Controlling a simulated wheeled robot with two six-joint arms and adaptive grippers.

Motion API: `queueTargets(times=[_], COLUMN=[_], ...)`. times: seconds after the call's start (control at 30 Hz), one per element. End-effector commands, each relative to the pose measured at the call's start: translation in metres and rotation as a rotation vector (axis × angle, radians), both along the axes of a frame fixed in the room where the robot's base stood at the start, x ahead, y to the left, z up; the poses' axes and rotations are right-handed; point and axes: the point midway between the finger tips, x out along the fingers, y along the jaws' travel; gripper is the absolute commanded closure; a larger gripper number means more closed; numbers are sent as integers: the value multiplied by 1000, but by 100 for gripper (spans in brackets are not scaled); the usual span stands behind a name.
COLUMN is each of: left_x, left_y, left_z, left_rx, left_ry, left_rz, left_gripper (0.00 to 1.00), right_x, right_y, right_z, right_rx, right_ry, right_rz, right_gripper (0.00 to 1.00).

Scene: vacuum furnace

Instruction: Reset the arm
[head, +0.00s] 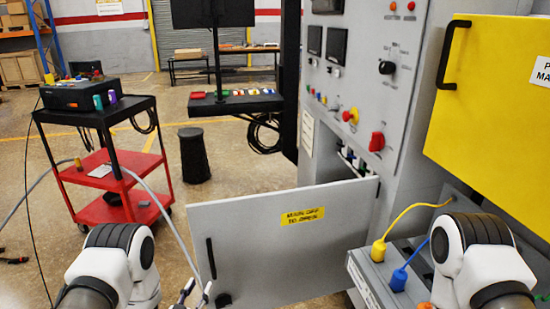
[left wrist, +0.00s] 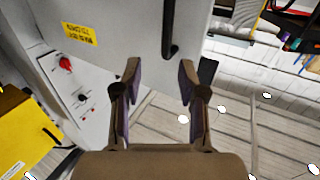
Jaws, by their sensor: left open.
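My left gripper (head: 197,292) shows small at the bottom of the head view, by the lower left edge of an open grey cabinet door (head: 280,250). In the left wrist view its two fingers (left wrist: 158,75) are spread with nothing between them. The door (left wrist: 125,25) and its black handle (left wrist: 169,30) lie just beyond the fingertips there; I cannot tell the exact gap. The handle (head: 211,258) also shows in the head view. My left arm comes in at the bottom left. A white link of my right arm shows at the bottom right; its gripper is out of view.
The grey furnace panel (head: 350,80) with knobs stands behind the door. A yellow panel (head: 490,110) is at the right, above a grey box (head: 375,275) with yellow and blue cables. A red and black cart (head: 110,165) and a black stool (head: 194,155) stand at the left.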

Motion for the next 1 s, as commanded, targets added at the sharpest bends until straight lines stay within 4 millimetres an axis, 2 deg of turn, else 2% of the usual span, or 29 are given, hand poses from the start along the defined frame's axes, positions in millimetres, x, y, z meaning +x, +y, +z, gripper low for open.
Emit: queueTargets(times=[0.07,0.17,0.27,0.3,0.4,0.5,0.57,0.63,1.0], left_x=[-28,-86,-160,-194,-271,-323,-339,-345,-345], left_y=[-6,-7,-4,-2,3,6,7,7,7], left_z=[-17,-55,-85,-93,-104,-104,-104,-104,-105], left_rx=[14,42,68,76,92,98,99,98,96], left_ry=[190,521,853,985,1273,1467,1538,1573,1574], left_rz=[11,37,65,78,110,134,142,145,145], left_gripper=[59,59,59,59,59,59,59,59,59], right_x=[0,0,0,0,0,0,0,0,0], right_y=[0,0,0,0,0,0,0,0,0], right_z=[0,0,0,0,0,0,0,0,0], right_rx=[0,0,0,0,0,0,0,0,0], right_ry=[0,0,0,0,0,0,0,0,0], right_rz=[0,0,0,0,0,0,0,0,0], right_gripper=[4,4,4,4,4,4,4,4,4])
